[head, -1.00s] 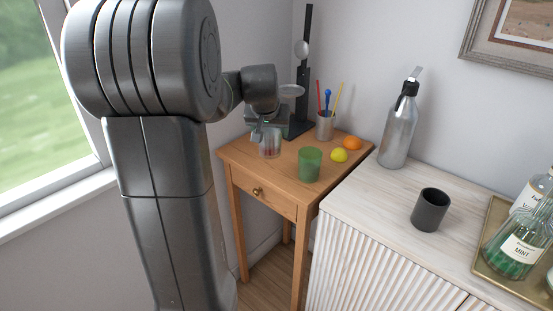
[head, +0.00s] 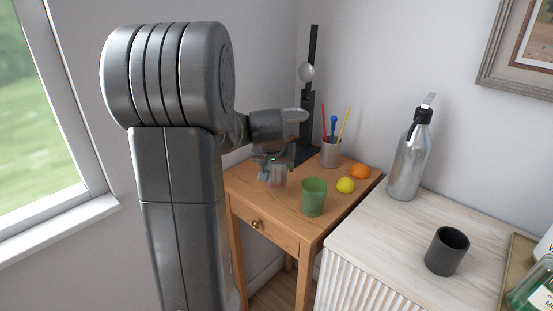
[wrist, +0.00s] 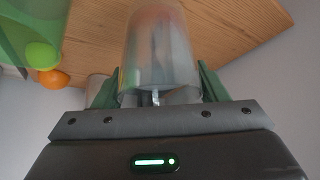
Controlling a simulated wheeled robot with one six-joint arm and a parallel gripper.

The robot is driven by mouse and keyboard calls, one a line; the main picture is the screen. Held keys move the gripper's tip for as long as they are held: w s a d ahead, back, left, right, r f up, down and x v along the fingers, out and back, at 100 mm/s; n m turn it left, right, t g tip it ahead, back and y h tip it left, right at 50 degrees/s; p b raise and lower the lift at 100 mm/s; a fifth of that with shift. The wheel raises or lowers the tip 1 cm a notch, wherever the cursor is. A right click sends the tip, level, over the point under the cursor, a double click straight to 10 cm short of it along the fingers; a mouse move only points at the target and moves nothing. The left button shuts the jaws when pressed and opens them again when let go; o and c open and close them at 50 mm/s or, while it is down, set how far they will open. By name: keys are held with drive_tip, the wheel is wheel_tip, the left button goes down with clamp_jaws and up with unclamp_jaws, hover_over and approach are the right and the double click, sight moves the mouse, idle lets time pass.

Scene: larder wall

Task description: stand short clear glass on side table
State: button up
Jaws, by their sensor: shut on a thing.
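The short clear glass (head: 277,178) is at the left part of the wooden side table (head: 289,212) in the head view. In the wrist view the clear glass (wrist: 160,50) stands between my two green fingers, with the wooden top behind it. My gripper (head: 266,172) is shut on the glass; it also shows in the wrist view (wrist: 158,88). The glass looks upright in the head view. I cannot tell whether its base touches the table top.
A green cup (head: 313,197), a lime (head: 345,185), an orange (head: 360,171) and a pencil holder (head: 331,153) stand on the side table. A black stand (head: 308,125) rises behind. A dark cup (head: 447,251) and a steel bottle (head: 409,155) stand on the white cabinet.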

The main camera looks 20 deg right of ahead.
drive_tip(key=shift+f, duration=1.7)
drive_tip(key=shift+f, duration=0.15)
drive_tip(key=o, duration=1.4)
drive_tip(key=shift+o, duration=0.2)
drive_tip(key=shift+s+a+r, duration=0.2)
drive_tip(key=shift+r, duration=0.4)
drive_tip(key=v, duration=1.1)
drive_tip(key=shift+s+f, duration=0.1)
